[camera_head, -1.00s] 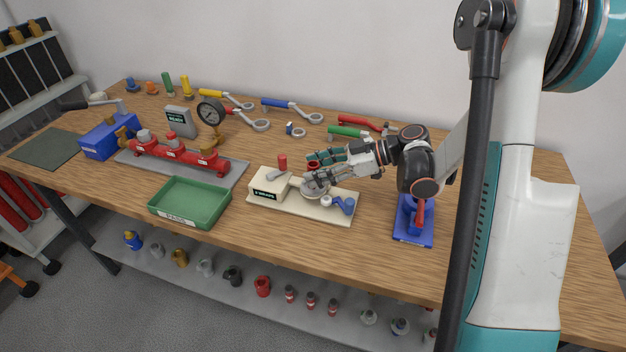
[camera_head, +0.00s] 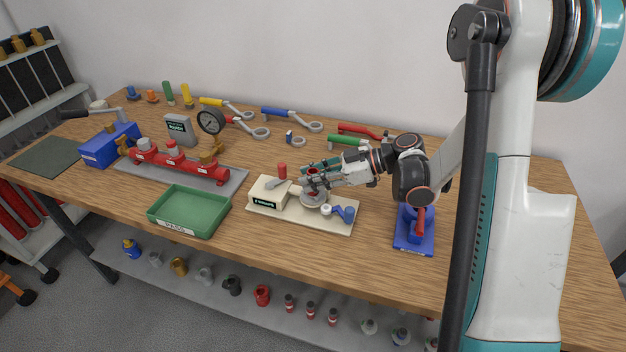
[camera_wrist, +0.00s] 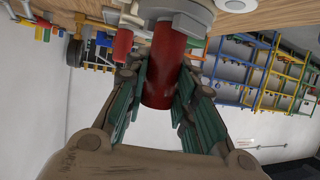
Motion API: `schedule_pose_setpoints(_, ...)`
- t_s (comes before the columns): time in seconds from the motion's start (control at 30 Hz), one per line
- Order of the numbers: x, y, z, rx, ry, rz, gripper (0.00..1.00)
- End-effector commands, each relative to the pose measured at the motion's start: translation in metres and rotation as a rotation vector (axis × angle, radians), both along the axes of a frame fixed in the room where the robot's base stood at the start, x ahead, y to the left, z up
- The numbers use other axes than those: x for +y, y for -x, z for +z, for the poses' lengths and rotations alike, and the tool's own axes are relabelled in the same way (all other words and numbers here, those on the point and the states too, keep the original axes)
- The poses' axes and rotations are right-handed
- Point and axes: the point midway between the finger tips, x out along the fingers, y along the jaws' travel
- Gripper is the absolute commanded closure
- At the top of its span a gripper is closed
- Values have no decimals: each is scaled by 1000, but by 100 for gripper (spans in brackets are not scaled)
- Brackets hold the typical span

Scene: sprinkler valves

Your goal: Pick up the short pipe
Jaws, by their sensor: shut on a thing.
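The short pipe, a red cylinder (camera_wrist: 163,75), stands between my fingers in the wrist view. Its far end meets a grey round fitting (camera_wrist: 185,18); I cannot tell whether it is still seated there. My gripper (camera_wrist: 162,92) is shut on the pipe, with green-padded fingers on both sides. In the head view my gripper (camera_head: 312,180) is over the round grey part of the cream fixture (camera_head: 260,208), and its fingers hide most of the pipe.
A red-tipped lever (camera_head: 282,170) rises just left of my gripper. Blue and white parts (camera_head: 343,213) sit at the fixture's right. A green tray (camera_head: 190,211) is left, a blue stand (camera_head: 414,240) right. Pipe wrenches (camera_head: 292,117) lie behind.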

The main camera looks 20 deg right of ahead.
Motion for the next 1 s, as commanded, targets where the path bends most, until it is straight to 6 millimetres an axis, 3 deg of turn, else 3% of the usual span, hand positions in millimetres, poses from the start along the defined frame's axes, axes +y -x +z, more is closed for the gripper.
schedule_pose_setpoints(0.27, 0, 0, 42, 0, -1, 0, 100)
schedule_pose_setpoints(0.7, 0, 0, 157, 0, 0, 0, 100)
schedule_pose_setpoints(1.0, 0, 0, 193, 0, 0, 0, 100)
